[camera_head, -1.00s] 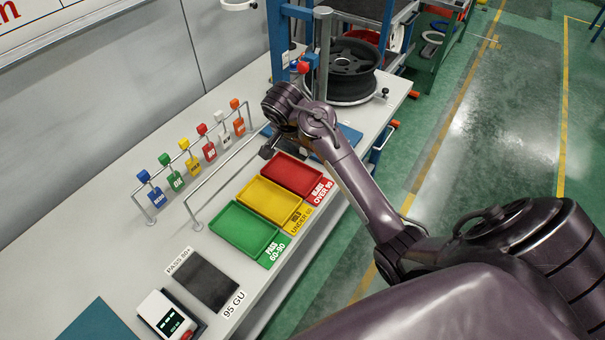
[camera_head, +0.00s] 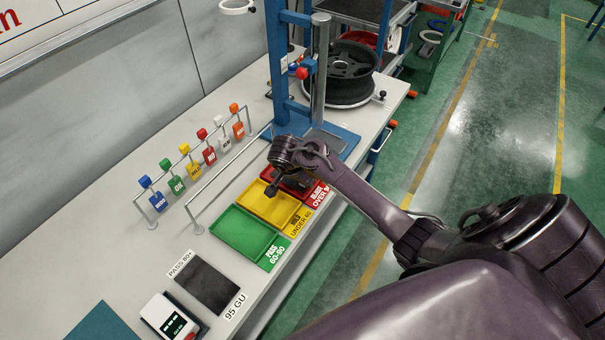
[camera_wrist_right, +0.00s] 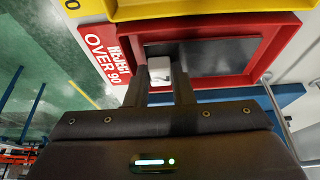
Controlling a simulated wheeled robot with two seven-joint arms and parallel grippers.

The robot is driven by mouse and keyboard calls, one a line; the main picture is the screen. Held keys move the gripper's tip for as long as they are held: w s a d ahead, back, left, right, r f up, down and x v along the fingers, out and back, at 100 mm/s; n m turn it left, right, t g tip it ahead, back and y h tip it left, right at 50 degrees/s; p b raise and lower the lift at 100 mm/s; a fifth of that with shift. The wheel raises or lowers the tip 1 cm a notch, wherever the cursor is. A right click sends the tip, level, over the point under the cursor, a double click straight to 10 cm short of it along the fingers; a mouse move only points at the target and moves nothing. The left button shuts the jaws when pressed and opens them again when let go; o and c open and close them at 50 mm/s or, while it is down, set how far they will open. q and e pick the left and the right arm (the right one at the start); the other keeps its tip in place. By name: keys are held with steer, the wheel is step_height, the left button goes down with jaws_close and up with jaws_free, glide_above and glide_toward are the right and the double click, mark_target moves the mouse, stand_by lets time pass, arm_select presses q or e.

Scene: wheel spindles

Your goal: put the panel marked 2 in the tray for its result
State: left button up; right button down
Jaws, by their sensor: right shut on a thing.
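My right gripper (camera_wrist_right: 162,75) is shut on a dark flat panel (camera_wrist_right: 222,58) by its white tag (camera_wrist_right: 181,72); the mark on the tag is too small to read. In the right wrist view the panel lies inside the outline of the red tray (camera_wrist_right: 275,45), labelled OVER 90. I cannot tell whether it touches the tray floor. In the head view the gripper (camera_head: 297,180) is over the red tray (camera_head: 325,203) and hides much of it. The yellow tray (camera_head: 262,205), labelled UNDER 60, and the green tray (camera_head: 243,232), labelled PASS 60-90, look empty. My left gripper is not in view.
A dark plate (camera_head: 207,285) with signs PASS 80+ and 95 GU and a white meter (camera_head: 166,314) are at the near end. A rail with coloured tags (camera_head: 194,168) runs along the back. A blue stand (camera_head: 279,70) and a wheel (camera_head: 350,75) stand beyond the trays.

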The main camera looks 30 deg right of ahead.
steer(key=shift+f, duration=0.15)
steer(key=c, duration=1.5)
jaws_free()
steer(key=shift+c, duration=0.2)
steer(key=shift+a+r, duration=0.15)
steer(key=shift+r, duration=0.2)
steer(key=b+v, duration=0.3)
steer(key=v, duration=0.8)
steer(key=shift+s+a+r, duration=0.15)
steer(key=shift+a+r, duration=0.05)
steer(key=shift+r, duration=0.15)
